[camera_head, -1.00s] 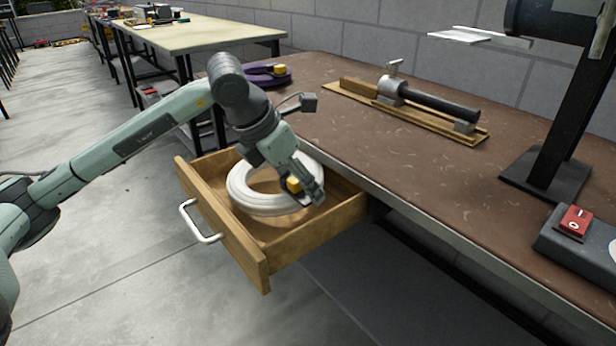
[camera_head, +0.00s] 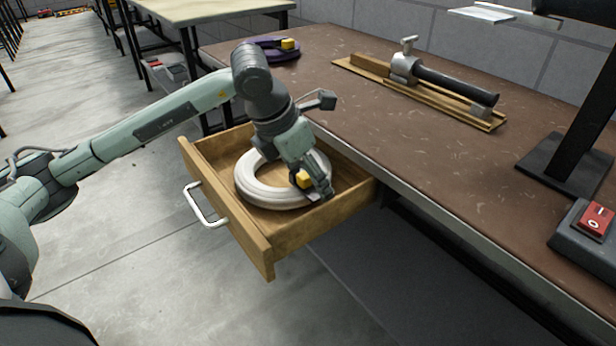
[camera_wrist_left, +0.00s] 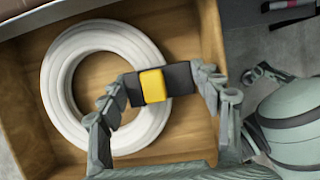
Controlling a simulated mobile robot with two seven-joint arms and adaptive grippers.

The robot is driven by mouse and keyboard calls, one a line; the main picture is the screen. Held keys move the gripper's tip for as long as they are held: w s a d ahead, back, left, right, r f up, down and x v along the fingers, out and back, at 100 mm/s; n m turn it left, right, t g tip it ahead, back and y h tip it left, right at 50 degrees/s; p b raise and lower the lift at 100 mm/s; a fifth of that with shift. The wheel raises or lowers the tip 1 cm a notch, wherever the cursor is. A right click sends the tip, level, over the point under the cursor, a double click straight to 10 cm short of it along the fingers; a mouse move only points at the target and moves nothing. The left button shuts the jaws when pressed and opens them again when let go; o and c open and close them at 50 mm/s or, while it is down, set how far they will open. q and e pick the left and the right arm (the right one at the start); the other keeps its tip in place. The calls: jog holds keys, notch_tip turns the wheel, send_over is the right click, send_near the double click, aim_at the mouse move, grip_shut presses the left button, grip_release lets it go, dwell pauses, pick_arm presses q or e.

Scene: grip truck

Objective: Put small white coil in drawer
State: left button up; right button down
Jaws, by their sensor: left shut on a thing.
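The white coil (camera_head: 268,197) is a thick ring with a black strap and a yellow clip. It is inside the open wooden drawer (camera_head: 240,232), within its walls. I cannot tell whether it rests fully on the drawer floor. My left gripper (camera_head: 319,190) is over the drawer's right part, shut on the strapped side of the coil. In the left wrist view, the coil (camera_wrist_left: 60,75) lies over the drawer bottom, and the strap and clip sit between the fingers of my left gripper (camera_wrist_left: 160,86). My right gripper is not in view.
The drawer's metal handle (camera_head: 205,206) faces the open floor. The brown workbench (camera_head: 400,150) carries a purple coil (camera_head: 262,52), a tool on a wooden board (camera_head: 418,92), a dark stand and a box with a red switch (camera_head: 596,217).

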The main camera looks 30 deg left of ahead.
pick_arm(q)
jog(key=o, duration=1.5)
jog(key=shift+o, duration=0.2)
jog(key=shift+r, duration=0.1)
jog(key=v, duration=1.2)
